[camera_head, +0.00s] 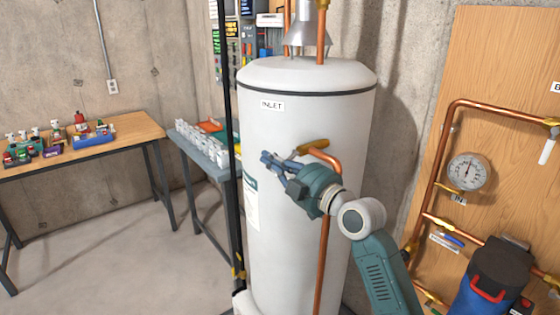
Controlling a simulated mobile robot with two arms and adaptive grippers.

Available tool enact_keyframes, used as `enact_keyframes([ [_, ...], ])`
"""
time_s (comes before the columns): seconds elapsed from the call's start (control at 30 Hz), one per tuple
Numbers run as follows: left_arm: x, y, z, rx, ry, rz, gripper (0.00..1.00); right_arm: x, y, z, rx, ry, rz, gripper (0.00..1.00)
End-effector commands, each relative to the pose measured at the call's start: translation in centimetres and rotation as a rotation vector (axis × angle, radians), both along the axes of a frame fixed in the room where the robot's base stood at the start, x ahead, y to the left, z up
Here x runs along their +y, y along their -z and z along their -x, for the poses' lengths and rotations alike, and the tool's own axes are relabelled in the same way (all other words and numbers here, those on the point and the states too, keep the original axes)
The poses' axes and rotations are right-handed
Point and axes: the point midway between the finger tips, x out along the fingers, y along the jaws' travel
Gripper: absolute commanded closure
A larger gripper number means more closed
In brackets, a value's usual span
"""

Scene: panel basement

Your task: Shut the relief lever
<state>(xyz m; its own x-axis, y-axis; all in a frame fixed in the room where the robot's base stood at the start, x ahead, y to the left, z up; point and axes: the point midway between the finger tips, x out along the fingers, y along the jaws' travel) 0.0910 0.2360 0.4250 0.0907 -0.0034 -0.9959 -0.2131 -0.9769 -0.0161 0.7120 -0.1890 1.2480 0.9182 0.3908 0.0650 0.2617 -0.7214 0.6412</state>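The water heater tank (300,104) is a tall white cylinder with an INLET label. On its front, a brass-yellow lever (311,146), which looks like the relief lever, sits at the top of a copper pipe (326,158) and slants slightly up to the right. My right gripper (266,166) is in front of the tank, just below and left of the lever. Its fingers point left and look apart, with nothing seen between them. I cannot tell whether the gripper body touches the lever; it hides part of the valve and pipe. My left gripper is not in view.
A wooden table (70,157) with small valves and tools stands at the left. A grey bench (200,152) with white parts is beside the tank. A wooden panel (500,60) with copper pipes, a gauge (468,171) and a blue-and-black vessel (488,285) is at the right.

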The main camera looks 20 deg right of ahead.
Motion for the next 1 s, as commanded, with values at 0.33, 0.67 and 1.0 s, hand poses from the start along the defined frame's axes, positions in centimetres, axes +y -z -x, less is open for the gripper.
enact_keyframes([
  [0.33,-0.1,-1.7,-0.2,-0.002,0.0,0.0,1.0,-1.9,2.2,0.0,0.002,0.001,0.001,1.0],
  [0.67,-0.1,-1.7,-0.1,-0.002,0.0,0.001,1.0,-2.3,2.6,0.2,0.0,0.001,0.001,1.0],
  [1.0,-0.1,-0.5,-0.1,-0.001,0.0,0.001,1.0,-2.4,3.0,0.2,-0.014,0.0,0.037,1.0],
])
